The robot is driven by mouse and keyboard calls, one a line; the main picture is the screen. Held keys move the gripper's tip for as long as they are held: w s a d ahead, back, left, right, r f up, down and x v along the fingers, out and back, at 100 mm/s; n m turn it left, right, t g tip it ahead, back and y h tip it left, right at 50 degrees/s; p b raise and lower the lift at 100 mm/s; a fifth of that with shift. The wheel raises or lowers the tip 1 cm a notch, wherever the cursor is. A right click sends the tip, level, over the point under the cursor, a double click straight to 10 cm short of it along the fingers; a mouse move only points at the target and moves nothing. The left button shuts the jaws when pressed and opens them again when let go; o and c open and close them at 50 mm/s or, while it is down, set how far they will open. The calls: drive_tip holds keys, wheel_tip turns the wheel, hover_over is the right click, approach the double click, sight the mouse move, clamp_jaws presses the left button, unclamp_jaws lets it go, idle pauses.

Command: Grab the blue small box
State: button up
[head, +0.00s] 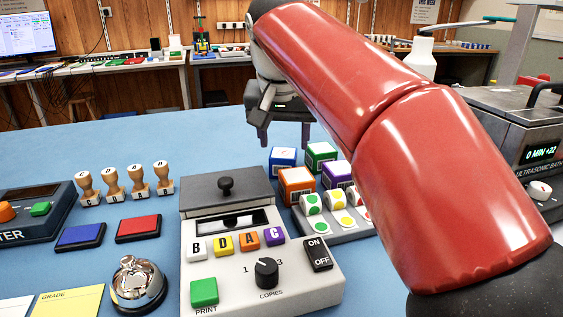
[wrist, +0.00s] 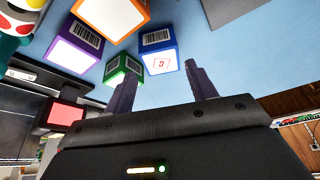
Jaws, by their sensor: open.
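The small blue box (head: 283,157) stands on the blue table at the back left of a cluster of coloured boxes. In the wrist view the blue box (wrist: 158,50) shows a barcode and a white label with a red mark. My gripper (head: 284,138) is open and empty, above and behind the blue box in the head view. In the wrist view the two purple fingers of my gripper (wrist: 162,80) are spread, with the blue box beyond their tips. They appear apart from it.
A green box (head: 320,156), an orange box (head: 297,186) and a purple box (head: 337,174) stand close to the blue one. A sticker-roll holder (head: 338,230) and label printer (head: 225,190) are in front. The table is clear at the back left.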

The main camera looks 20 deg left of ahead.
sight(283, 153)
drive_tip(key=b+x, duration=0.1)
drive_tip(key=x, duration=0.4)
drive_tip(key=shift+s+a+f, duration=0.1)
drive_tip(key=shift+f, duration=0.05)
drive_tip(key=shift+c, duration=0.5)
drive_tip(key=c, duration=0.7)
drive_tip(key=shift+o, duration=0.2)
